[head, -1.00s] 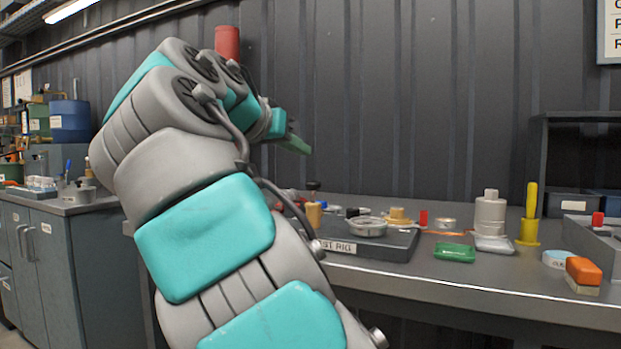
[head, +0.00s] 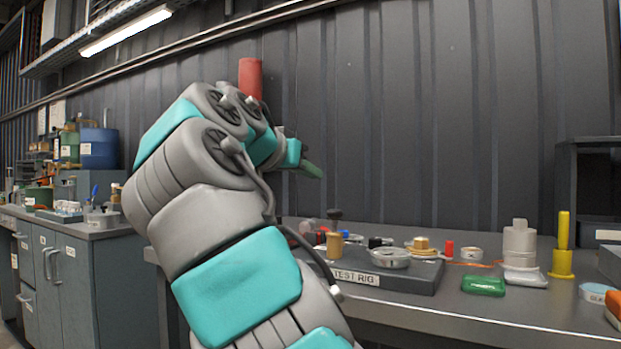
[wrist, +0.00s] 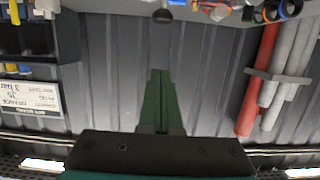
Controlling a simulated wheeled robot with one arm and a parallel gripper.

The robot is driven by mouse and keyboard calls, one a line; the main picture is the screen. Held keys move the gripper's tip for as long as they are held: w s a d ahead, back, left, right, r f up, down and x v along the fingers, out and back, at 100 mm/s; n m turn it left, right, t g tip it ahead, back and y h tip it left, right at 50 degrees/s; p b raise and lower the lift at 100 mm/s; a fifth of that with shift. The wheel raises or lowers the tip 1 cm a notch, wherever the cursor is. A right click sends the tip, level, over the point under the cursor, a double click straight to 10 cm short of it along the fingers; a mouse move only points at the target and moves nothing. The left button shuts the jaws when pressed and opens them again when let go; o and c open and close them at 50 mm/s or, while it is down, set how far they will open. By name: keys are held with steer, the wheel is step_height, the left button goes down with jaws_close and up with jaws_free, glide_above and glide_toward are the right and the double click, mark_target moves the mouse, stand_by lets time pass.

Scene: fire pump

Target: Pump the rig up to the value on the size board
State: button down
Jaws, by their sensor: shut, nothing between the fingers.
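The test rig (head: 420,283) is a dark grey block with a "TEST RIG" label on the bench. It carries a round silver gauge (head: 390,258), whose reading is too small to tell. A brass cylinder (head: 334,246) and a black-topped post (head: 334,214) stand at its left; a dark round knob also shows in the wrist view (wrist: 162,15). My gripper (head: 312,170) has green fingers, shut and empty, above and behind the rig's left end, touching nothing. The fingers also show in the wrist view (wrist: 160,72). The white board (wrist: 32,103) appears upside down there; "3 bar" seems legible.
On the bench right of the rig are a green block (head: 483,285), a light grey bottle (head: 519,245) and a yellow post (head: 562,245). A dark shelf (head: 590,190) stands at the right. A grey cabinet (head: 75,270) is at the left. Red and grey pipes (wrist: 262,80) run along the wall.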

glide_above(331, 215)
steer(key=s, duration=0.1)
steer(key=f, duration=0.2)
steer(key=shift+w+a+f+b, duration=0.1)
steer(key=shift+w+f+b, duration=0.05)
steer(key=shift+f+b, duration=0.8)
steer(key=shift+w+a+f+b, duration=0.15)
steer(key=shift+f+b, duration=0.5)
steer(key=shift+f, duration=0.45)
step_height(331, 215, down, 3)
steer(key=b, duration=0.2)
steer(key=shift+b, duration=0.4)
steer(key=shift+r, duration=0.15)
steer(key=s+a+r+p, duration=0.2)
steer(key=s+a+r, duration=0.2)
steer(key=s+r, duration=0.2)
steer(key=v, duration=0.2)
steer(key=shift+s+p, duration=0.4)
